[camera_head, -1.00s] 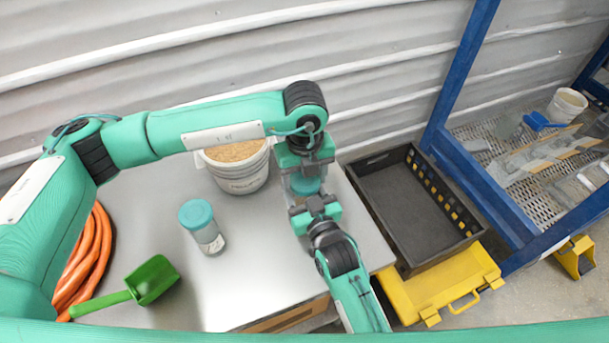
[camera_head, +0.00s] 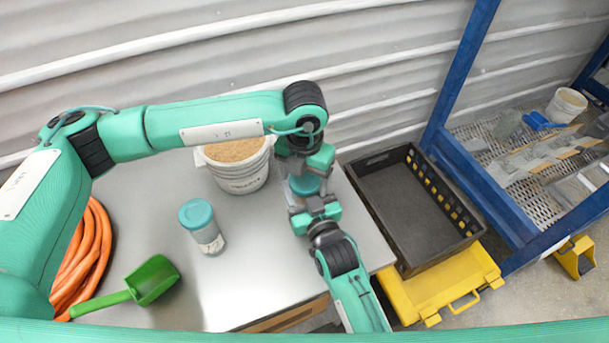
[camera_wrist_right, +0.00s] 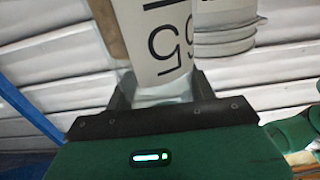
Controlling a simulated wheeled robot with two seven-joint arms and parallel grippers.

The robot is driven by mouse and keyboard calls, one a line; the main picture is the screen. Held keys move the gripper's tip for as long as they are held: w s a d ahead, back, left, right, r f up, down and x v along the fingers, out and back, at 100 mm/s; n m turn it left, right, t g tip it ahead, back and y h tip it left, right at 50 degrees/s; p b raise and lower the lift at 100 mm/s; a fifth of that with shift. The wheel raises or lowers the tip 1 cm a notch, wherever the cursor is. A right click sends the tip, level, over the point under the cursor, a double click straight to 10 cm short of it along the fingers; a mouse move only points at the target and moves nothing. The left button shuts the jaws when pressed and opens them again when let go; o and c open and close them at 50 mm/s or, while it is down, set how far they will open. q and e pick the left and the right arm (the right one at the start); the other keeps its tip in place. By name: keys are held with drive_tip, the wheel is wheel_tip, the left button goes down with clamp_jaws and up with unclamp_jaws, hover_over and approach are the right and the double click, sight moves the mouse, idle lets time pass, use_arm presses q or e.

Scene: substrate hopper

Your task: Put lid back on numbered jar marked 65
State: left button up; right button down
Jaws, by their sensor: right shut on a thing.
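A clear jar (camera_head: 295,199) with a teal lid (camera_head: 306,185) at its top stands near the table's right edge, largely hidden by my grippers. My right gripper (camera_head: 304,211) is shut on this jar from the front. In the right wrist view the jar's white label (camera_wrist_right: 158,45) shows sideways digits, partly cut off, with a 5 readable. My left gripper (camera_head: 304,174) points down directly over the teal lid; its fingertips are mostly hidden, so its opening cannot be told. Whether the lid is seated cannot be told. Another jar (camera_head: 211,238) with a teal lid stands apart to the left.
A white bucket of tan granules (camera_head: 240,177) stands behind. A green scoop (camera_head: 150,281) and orange hose (camera_head: 92,250) lie at left. A dark crate (camera_head: 405,205) on a yellow case (camera_head: 445,290) is at right. The table's front middle (camera_head: 250,280) is clear.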

use_arm(q)
drive_tip(key=shift+o, duration=0.3)
drive_tip(key=shift+r, duration=0.1)
drive_tip(key=shift+r, duration=2.2)
drive_tip(key=shift+c, duration=0.4)
drive_tip(key=shift+r+n, duration=0.3)
drive_tip(key=shift+r, duration=1.45)
drive_tip(key=shift+f, duration=0.1)
drive_tip(key=shift+f, duration=3.95)
drive_tip(key=shift+c, duration=0.4)
